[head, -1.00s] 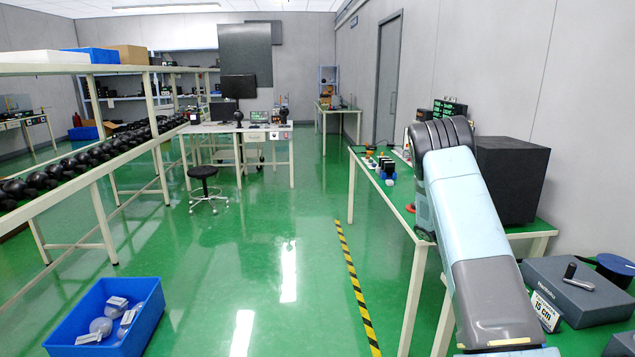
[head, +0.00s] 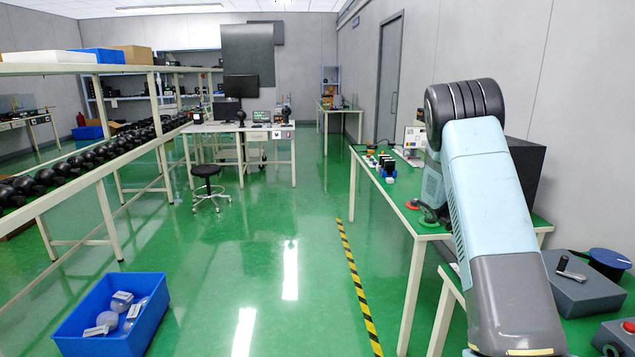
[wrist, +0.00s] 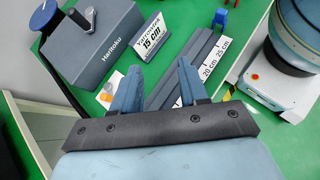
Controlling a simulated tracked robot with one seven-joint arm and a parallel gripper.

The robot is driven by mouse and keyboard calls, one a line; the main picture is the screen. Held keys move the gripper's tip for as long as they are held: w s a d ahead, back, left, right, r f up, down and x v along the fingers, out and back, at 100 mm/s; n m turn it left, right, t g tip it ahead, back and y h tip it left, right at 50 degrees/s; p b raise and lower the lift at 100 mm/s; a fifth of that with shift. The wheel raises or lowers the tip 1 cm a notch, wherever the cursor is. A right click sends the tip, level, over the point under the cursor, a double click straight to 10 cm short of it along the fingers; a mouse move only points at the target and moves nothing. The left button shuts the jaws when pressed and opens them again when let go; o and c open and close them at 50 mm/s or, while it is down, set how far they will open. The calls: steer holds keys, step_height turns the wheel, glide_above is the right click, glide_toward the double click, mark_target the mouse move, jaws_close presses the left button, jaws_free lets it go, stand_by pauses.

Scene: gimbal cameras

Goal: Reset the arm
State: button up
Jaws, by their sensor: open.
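My arm (head: 495,200) rises from the bottom right of the head view, bent at its dark ribbed joint in front of the right-hand green table. In the wrist view my gripper (wrist: 158,82) is open, its two blue-grey fingers apart with nothing between them. Past the fingers are a green table top, a grey Heitoku box (wrist: 105,50) with a dark crank, a white 15 cm sign (wrist: 150,37) and a grey rail with a length scale (wrist: 200,70). The gripper is hidden in the head view.
A black box (head: 527,170) stands on the green table (head: 430,232) behind my arm. Small parts (head: 382,165) lie further along it. A blue bin (head: 112,318) sits on the floor at the left.

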steer(key=s+a+r+m+t+y, duration=0.2)
steer(key=s+a+r+t+y, duration=0.1)
steer(key=s+a+r, duration=0.5)
steer(key=s+a+r+m+t+y, duration=0.25)
steer(key=s+a+r, duration=0.25)
steer(key=r, duration=0.5)
steer(key=s+a+r+m+t+y, duration=0.1)
steer(key=s+a+r+m+t, duration=0.1)
steer(key=s+a, duration=0.4)
steer(key=s+a+r+m+t+y, duration=0.2)
steer(key=s+a+r+t, duration=0.2)
steer(key=s, duration=0.9)
steer(key=shift+s+a+r+t, duration=0.25)
steer(key=shift+a+t, duration=0.4)
steer(key=shift+a, duration=0.55)
